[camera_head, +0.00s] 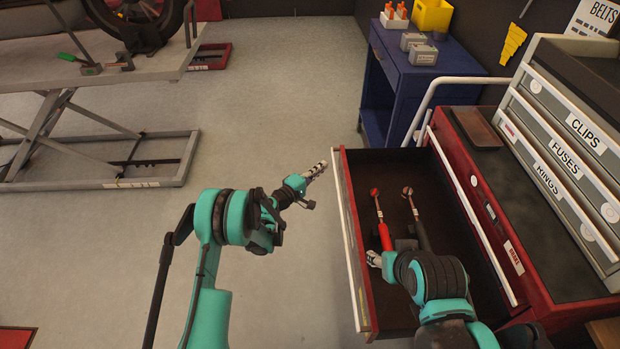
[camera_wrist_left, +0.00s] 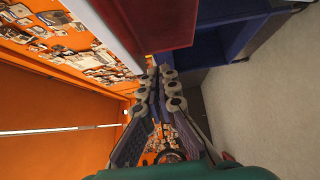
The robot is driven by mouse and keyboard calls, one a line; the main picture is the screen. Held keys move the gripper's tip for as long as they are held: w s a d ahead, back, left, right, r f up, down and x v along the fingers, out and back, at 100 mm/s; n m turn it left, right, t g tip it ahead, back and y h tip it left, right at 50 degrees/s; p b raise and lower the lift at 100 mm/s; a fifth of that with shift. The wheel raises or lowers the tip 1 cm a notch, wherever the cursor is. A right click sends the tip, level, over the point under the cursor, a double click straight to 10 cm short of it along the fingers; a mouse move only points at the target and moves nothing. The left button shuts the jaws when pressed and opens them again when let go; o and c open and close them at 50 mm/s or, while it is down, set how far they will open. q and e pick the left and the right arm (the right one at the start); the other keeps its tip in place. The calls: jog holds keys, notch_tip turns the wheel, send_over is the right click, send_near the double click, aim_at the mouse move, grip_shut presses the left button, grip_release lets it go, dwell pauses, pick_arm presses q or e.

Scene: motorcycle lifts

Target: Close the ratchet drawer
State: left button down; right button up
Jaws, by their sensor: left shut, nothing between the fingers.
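The ratchet drawer (camera_head: 350,235) is red with a pale front edge and stands pulled out from the red tool cabinet (camera_head: 525,260). Inside lie a red-handled ratchet (camera_head: 384,234) and a black-handled ratchet (camera_head: 420,232). My left gripper (camera_head: 322,168) is shut and empty, just outside the drawer front near its far corner. In the left wrist view its fingers (camera_wrist_left: 160,80) lie together, with a red panel above them. My right gripper (camera_head: 373,258) is over the drawer's near part, beside the red handle; its fingers are mostly hidden by my arm.
A blue cabinet (camera_head: 430,75) with grey boxes and a yellow bin (camera_head: 432,15) stands behind the drawer. Labelled grey drawers (camera_head: 570,140) sit on the tool cabinet. A motorcycle lift (camera_head: 110,60) is at the far left. The floor left of the drawer is clear.

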aim_at(340, 161)
pick_arm(q)
jog(key=d+b, duration=0.1)
jog(key=d, duration=0.2)
jog(key=shift+w+d, duration=0.1)
jog(key=shift+d, duration=0.45)
pick_arm(e)
jog(key=shift+f, duration=0.8)
